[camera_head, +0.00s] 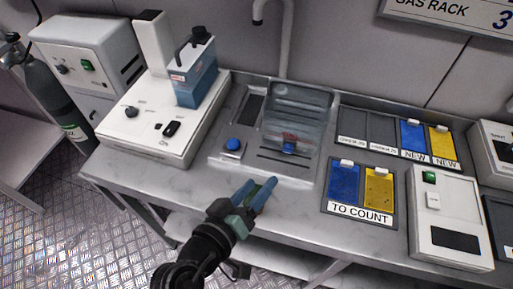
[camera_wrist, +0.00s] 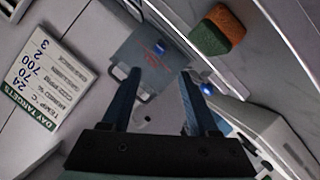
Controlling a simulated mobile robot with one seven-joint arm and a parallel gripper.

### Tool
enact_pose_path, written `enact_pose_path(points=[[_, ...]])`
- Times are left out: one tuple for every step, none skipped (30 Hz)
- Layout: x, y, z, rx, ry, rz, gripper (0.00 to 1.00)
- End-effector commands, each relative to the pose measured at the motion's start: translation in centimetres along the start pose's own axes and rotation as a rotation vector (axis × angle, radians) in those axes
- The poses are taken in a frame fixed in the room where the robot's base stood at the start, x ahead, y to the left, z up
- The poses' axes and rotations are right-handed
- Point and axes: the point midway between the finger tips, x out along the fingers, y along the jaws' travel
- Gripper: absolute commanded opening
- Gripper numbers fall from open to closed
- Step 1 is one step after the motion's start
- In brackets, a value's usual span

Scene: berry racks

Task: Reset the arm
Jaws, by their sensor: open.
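My gripper (camera_head: 257,188) has blue fingers that stand apart, with nothing held between them. In the head view it hangs in front of the bench's front edge, below the grey station with the clear cover (camera_head: 297,105). In the wrist view the two fingers (camera_wrist: 157,82) point up the picture with a clear gap between them. A grey box-like part with a blue knob (camera_wrist: 160,46) shows beyond the fingertips.
A white machine with a blue block (camera_head: 195,85) stands left on the bench. A TO COUNT tray (camera_head: 360,213) with blue and yellow cards lies right, beside a white device (camera_head: 448,205). The wrist view shows a green-and-orange block (camera_wrist: 219,30) and a DAY TARGETS sign (camera_wrist: 50,75).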

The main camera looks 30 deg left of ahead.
Motion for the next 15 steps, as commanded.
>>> enact_pose_path(points=[[0.0, 0.0, 0.0, 0.000, 0.000, 0.000, 0.60], [0.0, 0.0, 0.0, 0.000, 0.000, 0.000, 0.60], [0.0, 0.0, 0.0, 0.000, 0.000, 0.000, 0.60], [0.0, 0.0, 0.0, 0.000, 0.000, 0.000, 0.60], [0.0, 0.0, 0.0, 0.000, 0.000, 0.000, 0.60], [0.0, 0.0, 0.0, 0.000, 0.000, 0.000, 0.60], [0.0, 0.0, 0.0, 0.000, 0.000, 0.000, 0.60], [0.0, 0.0, 0.0, 0.000, 0.000, 0.000, 0.60], [0.0, 0.0, 0.0, 0.000, 0.000, 0.000, 0.60], [0.1, 0.0, 0.0, 0.000, 0.000, 0.000, 0.60], [0.1, 0.1, -0.1, 0.001, 0.001, 0.001, 0.60], [0.2, 0.5, -0.5, 0.009, 0.006, 0.005, 0.60], [0.3, 1.0, -0.9, 0.019, 0.012, 0.010, 0.60], [0.6, 1.7, -1.6, 0.033, 0.021, 0.018, 0.60], [0.9, 3.0, -2.6, 0.057, 0.035, 0.031, 0.60]])
